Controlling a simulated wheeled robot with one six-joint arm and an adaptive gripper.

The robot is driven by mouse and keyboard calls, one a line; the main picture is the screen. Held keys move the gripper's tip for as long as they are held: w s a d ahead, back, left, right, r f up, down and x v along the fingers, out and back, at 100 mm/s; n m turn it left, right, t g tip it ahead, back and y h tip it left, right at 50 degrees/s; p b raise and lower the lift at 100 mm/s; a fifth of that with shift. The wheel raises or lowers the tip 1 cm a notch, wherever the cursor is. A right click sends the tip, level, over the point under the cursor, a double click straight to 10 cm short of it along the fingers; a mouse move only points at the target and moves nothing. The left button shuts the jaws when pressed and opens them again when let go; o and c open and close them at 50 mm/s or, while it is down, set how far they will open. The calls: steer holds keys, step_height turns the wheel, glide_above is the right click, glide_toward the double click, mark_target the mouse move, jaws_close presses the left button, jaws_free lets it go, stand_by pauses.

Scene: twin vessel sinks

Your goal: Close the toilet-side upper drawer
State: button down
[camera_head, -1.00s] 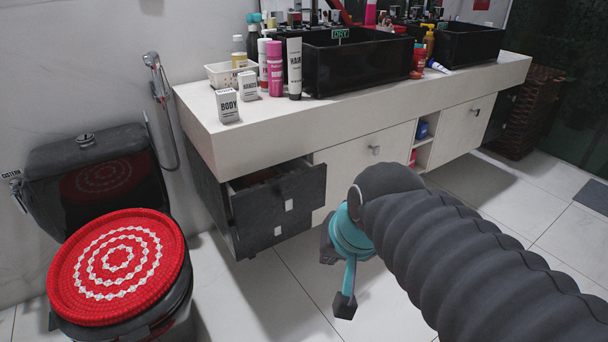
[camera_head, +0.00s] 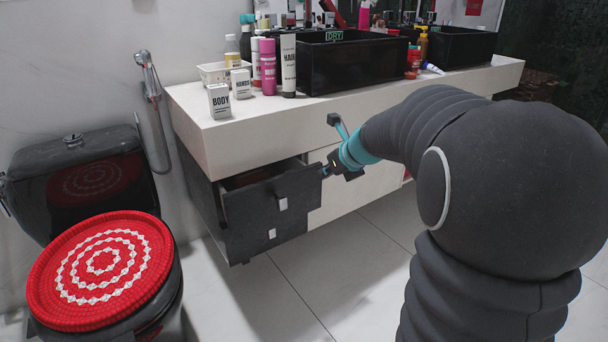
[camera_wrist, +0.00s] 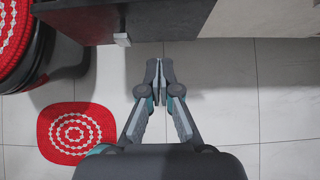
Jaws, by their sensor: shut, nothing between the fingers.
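The toilet-side upper drawer (camera_head: 268,198) is a dark grey front with a small pale handle (camera_head: 283,204). It stands open, with a dark gap above its front. A dark lower drawer front (camera_head: 262,236) sits beneath it. My gripper (camera_head: 324,172) is shut and empty at the right end of the upper drawer front; I cannot tell whether it touches. In the wrist view, the fingertips of my gripper (camera_wrist: 159,68) are together, a little below a dark drawer front (camera_wrist: 168,22) in the picture. A pale handle (camera_wrist: 122,40) shows left of them.
A toilet with a red woven cover (camera_head: 102,268) stands left of the cabinet. The pale countertop (camera_head: 340,105) overhangs the drawers and carries bottles, boxes and black sinks (camera_head: 358,65). A red mat (camera_wrist: 75,133) lies on the tiled floor. Floor before the drawers is clear.

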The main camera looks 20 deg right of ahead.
mark_target(297, 180)
steer(key=x, duration=0.3)
steer(key=b+x, duration=0.1)
steer(key=x, duration=0.3)
steer(key=w+r+x, duration=0.1)
steer(key=x, duration=0.3)
steer(key=shift+w+a+b, duration=0.25)
steer(key=shift+a+b, duration=0.05)
steer(key=shift+w+a, duration=0.25)
steer(key=shift+w, duration=0.4)
